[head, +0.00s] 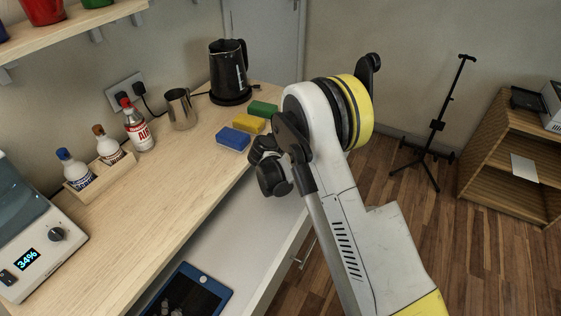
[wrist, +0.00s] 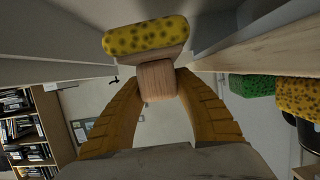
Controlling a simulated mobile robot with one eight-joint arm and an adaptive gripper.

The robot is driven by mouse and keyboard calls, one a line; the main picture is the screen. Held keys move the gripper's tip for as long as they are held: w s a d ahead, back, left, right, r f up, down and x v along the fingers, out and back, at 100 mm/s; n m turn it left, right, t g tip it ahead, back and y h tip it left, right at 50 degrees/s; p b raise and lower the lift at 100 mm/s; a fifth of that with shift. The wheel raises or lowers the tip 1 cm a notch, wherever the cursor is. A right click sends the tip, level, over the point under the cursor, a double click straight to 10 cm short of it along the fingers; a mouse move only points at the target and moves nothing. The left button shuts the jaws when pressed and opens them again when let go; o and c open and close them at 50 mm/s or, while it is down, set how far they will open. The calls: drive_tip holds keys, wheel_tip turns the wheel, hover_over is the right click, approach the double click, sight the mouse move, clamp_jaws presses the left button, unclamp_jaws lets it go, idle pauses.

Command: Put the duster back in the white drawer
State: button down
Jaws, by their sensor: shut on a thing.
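The duster has a yellow, dark-spotted pad (wrist: 146,36) on a pale body with a wooden grip (wrist: 157,80). In the wrist view my gripper (wrist: 156,84) is shut on the wooden grip, one finger on each side. In the head view the dark end of my arm is over the back of the open drawer, by the desk edge; the fingers and duster are hidden there. The white drawer (head: 262,215) is pulled out below the desk top, with a blue-framed tablet (head: 190,293) at its near end. Its far part is partly covered by my arm.
Blue (head: 232,139), yellow (head: 248,123) and green (head: 263,108) sponges lie on the desk (head: 190,165) close to my arm. A black kettle (head: 229,72) and a metal cup (head: 181,108) stand behind. The drawer's middle looks bare. Bottles stand at left, a tripod stand (head: 437,125) at right.

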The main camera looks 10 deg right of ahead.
wheel_tip(320, 180, down, 9)
drive_tip(key=b, duration=0.3)
drive_tip(key=shift+r, duration=0.3)
drive_tip(key=c, duration=1)
unclamp_jaws()
